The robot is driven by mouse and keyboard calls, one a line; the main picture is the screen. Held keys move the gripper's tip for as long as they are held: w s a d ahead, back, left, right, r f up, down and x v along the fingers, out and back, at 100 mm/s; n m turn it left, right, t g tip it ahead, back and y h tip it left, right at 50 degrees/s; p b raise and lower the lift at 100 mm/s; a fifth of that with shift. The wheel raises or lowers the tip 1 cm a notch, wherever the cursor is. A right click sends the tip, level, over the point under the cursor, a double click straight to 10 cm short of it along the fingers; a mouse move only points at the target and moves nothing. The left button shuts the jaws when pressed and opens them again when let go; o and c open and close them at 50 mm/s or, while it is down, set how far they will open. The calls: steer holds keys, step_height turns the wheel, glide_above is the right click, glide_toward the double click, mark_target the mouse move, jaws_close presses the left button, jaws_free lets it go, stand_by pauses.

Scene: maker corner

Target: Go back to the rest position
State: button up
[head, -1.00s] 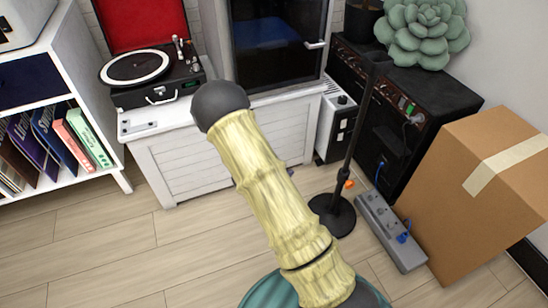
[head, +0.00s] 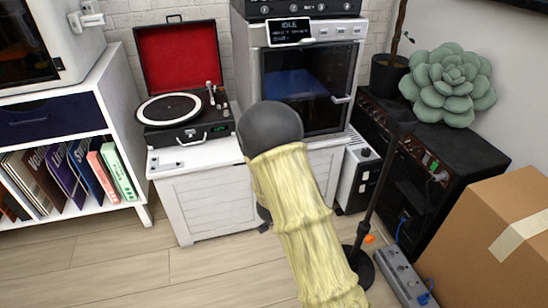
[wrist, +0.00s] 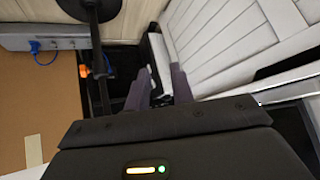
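My gripper (wrist: 158,88) shows in the wrist view, with its two purple-grey fingers apart and nothing seen between them. Behind the fingers are a white heater-like unit (wrist: 159,58) and the white slatted cabinet (wrist: 225,45). In the head view my pale yellow arm rises in front of the cabinet (head: 208,205), and my gripper is hidden behind it.
A thin black stand (head: 384,185) and a grey power strip (head: 402,277) are right of my arm. A cardboard box (head: 485,250) and black amplifier (head: 440,140) fill the right side. A record player (head: 185,110) sits on the cabinet. Floor (head: 110,262) at front left is clear.

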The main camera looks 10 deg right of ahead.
steer(key=s+a+r+n+y+p, duration=0.2)
steer(key=s+a+r+n+y, duration=0.15)
steer(key=r, duration=0.35)
steer(key=s+a+r+n+y+p, duration=0.2)
steer(key=s+r, duration=0.2)
steer(key=r, duration=0.3)
steer(key=s+d+r+n+g+p, duration=0.1)
steer(key=s+r+n+g+p, duration=0.3)
steer(key=s+r, duration=0.7)
step_height(320, 180, up, 35)
steer(key=s+n+p, duration=0.1)
steer(key=s+p, duration=0.1)
steer(key=p, duration=3.5)
steer(key=shift+d+r+t, duration=0.15)
steer(key=shift+r+t, duration=0.05)
steer(key=shift+t, duration=0.1)
